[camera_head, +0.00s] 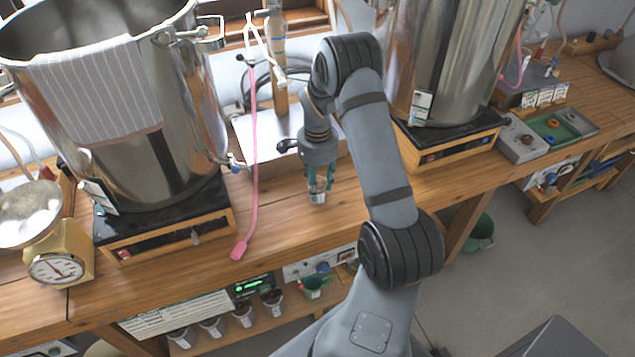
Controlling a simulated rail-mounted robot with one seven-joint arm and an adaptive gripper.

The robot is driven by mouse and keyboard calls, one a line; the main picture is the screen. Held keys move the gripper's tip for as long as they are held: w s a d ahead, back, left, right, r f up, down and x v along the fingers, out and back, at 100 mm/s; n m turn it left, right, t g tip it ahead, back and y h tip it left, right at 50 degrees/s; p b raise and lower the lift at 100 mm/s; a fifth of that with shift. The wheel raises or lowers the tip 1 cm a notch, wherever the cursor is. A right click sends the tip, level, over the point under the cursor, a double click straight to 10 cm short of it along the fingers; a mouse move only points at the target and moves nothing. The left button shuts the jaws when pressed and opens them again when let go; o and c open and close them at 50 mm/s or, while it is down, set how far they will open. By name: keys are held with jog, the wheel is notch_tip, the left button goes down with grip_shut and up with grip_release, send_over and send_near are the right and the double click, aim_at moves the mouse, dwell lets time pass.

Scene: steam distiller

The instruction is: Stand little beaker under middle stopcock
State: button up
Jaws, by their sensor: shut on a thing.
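My gripper (318,183) points down above the wooden bench, between the two steel pots, with its teal fingers shut on a little clear beaker (317,197). The beaker looks upright; its upper part is hidden between the fingers. I cannot tell whether its base touches the bench. A glass piece with white fittings (279,76) hangs on a stand behind and left of my gripper. I cannot tell for sure which fitting is the middle stopcock. A small tap (235,165) sits low on the left pot's right side.
The left pot (185,110) stands on a black-topped burner, with a pink hose (253,150) hanging beside it. The right pot (455,60) stands behind my arm. A pale metal plate (255,138) lies behind the gripper. The bench front (290,225) is mostly clear.

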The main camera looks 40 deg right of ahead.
jog(key=shift+f, duration=0.15)
jog(key=o, duration=1.2)
jog(key=shift+c, duration=0.2)
jog(key=shift+o, duration=0.5)
jog(key=shift+w+r, duration=0.1)
jog(key=shift+r, duration=0.5)
jog(key=shift+o, duration=0.4)
notch_tip(320, 180, up, 11)
jog(key=b, duration=0.1)
